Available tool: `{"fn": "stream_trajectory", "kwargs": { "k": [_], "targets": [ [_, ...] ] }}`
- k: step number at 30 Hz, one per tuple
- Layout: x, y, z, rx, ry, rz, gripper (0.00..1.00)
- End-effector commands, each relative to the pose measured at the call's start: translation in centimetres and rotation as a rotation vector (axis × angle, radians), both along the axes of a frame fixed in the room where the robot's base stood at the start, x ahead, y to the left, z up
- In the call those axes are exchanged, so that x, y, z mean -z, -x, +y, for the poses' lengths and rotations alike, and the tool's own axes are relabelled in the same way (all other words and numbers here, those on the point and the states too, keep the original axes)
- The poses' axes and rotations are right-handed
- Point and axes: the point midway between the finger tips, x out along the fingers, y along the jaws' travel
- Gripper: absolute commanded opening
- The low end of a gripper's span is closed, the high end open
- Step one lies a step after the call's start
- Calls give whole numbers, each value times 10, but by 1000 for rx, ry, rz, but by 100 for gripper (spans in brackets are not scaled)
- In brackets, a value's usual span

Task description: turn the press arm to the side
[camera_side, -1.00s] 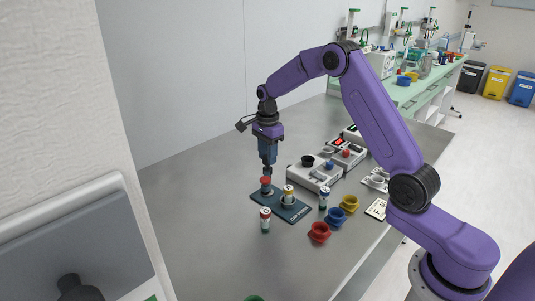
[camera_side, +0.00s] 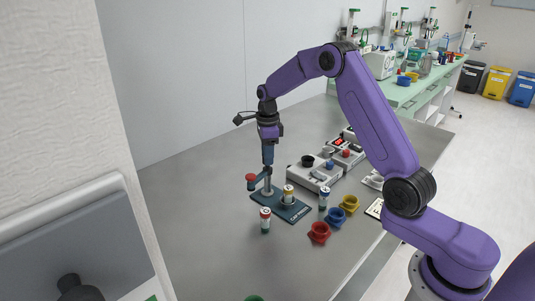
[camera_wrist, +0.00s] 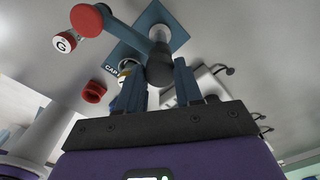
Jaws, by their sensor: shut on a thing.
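The capping press is a dark blue base plate (camera_side: 295,212) with a grey post (camera_side: 267,187) at its back. Its press arm (camera_side: 258,177), with a red pad (camera_side: 251,180), sticks out left of the post, clear of the plate. A yellow-topped vial (camera_side: 288,194) stands in the holder on the plate. My gripper (camera_side: 267,166) points down at the top of the post, shut on the press arm. In the wrist view the dark round end of the press arm (camera_wrist: 160,68) sits between my fingers, and the red pad (camera_wrist: 87,20) is at upper left.
A red-topped vial (camera_side: 265,219) stands in front of the plate. A blue-topped vial (camera_side: 323,199) and red (camera_side: 319,232), blue (camera_side: 336,217) and yellow (camera_side: 349,205) cups stand to the right. Grey devices (camera_side: 315,174) stand behind. The table's left is clear.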

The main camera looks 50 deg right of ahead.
Motion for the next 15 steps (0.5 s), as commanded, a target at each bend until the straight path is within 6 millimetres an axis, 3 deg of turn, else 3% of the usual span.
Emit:
{"fn": "stream_trajectory", "kwargs": {
  "k": [9,10,12,15],
  "targets": [
    [-1,0,-1,1,1,0,0],
    [-1,0,-1,1,1,0,38],
    [-1,0,-1,1,1,0,61],
    [-1,0,-1,1,1,-1,61]
  ]
}}
